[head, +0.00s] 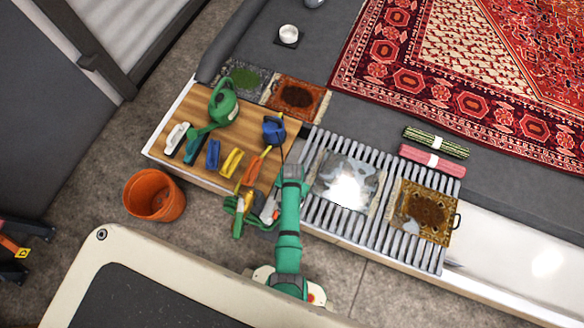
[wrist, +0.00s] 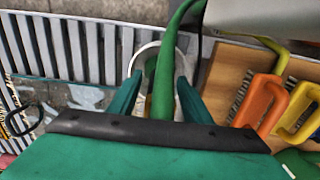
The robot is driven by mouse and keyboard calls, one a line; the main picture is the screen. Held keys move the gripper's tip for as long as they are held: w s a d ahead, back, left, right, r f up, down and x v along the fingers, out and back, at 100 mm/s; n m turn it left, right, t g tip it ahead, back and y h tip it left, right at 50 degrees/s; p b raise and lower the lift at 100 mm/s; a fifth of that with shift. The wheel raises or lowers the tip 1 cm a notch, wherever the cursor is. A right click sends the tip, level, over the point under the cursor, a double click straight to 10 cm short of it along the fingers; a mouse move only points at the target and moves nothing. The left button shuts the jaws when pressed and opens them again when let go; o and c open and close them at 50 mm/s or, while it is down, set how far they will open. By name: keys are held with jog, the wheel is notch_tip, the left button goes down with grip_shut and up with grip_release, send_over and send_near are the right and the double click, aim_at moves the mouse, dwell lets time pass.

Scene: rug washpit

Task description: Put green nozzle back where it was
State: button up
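A green nozzle (wrist: 166,75), long and slightly curved, lies between the two dark green fingers of my gripper (wrist: 157,85) in the wrist view. The fingers are closed about it, though a narrow gap shows on the left. In the head view my gripper (head: 240,212) is beyond the front edge of the wooden board (head: 203,110), beside the slatted grate. Green, yellow and white parts crowd together there, so the nozzle's outline is hard to separate from the fingers. A pale ring (wrist: 138,62) shows behind the nozzle in the wrist view.
The board holds a green watering can (head: 222,106), a blue sprayer (head: 273,130), and white, blue, yellow (head: 231,162) and orange brushes. An orange bucket (head: 153,197) stands on the floor. Small mats lie on the grate (head: 313,213). Rolled rugs (head: 433,160) lie at right.

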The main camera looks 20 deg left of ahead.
jog(key=shift+r, duration=0.1)
notch_tip(320, 180, up, 12)
jog(key=shift+r, duration=0.1)
dwell(0.4)
dwell(0.5)
